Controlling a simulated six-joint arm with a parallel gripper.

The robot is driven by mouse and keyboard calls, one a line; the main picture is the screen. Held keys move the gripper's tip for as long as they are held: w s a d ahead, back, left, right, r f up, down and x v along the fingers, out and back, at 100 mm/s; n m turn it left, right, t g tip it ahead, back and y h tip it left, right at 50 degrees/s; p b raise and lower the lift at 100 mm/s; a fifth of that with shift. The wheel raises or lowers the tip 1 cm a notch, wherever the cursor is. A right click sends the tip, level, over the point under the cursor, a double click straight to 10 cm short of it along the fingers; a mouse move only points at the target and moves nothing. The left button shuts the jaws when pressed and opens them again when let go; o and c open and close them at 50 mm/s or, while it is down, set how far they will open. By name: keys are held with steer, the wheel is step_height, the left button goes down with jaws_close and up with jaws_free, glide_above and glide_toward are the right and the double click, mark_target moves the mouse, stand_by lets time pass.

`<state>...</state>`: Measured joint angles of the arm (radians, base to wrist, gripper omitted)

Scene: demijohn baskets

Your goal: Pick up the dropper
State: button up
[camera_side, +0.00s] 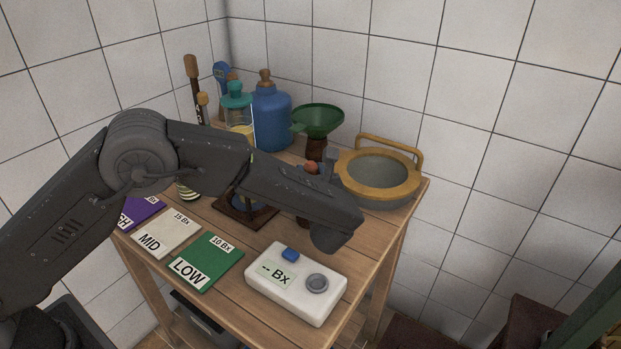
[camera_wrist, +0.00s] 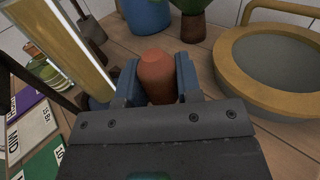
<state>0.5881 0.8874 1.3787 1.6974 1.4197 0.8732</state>
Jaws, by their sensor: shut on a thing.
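The dropper's orange-red rubber bulb (camera_wrist: 157,77) stands between my two blue-grey fingers in the wrist view. My gripper (camera_wrist: 158,84) is shut on this bulb, with a finger against each side. In the side view, a small part of the orange bulb (camera_side: 311,168) shows above my dark wrist, in front of the green funnel. My wrist hides most of the gripper there. The dropper's lower part is hidden in both views, so I cannot tell whether it touches the table.
A grey basin with a yellow rim (camera_side: 348,172) stands close on the right. Behind are a green funnel (camera_side: 318,119) and a blue bottle (camera_side: 271,118). A white meter reading "-- Bx" (camera_side: 315,303) and coloured cards (camera_side: 208,262) lie along the table's front.

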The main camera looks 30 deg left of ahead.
step_height(320, 180, up, 35)
steer(key=s+a+r, duration=0.2)
steer(key=a, duration=1.6)
steer(key=s+a+f, duration=0.2)
steer(key=s+a, duration=0.6)
steer(key=a, duration=0.4)
step_height(320, 180, down, 25)
steer(key=shift+s, duration=0.25)
step_height(320, 180, down, 7)
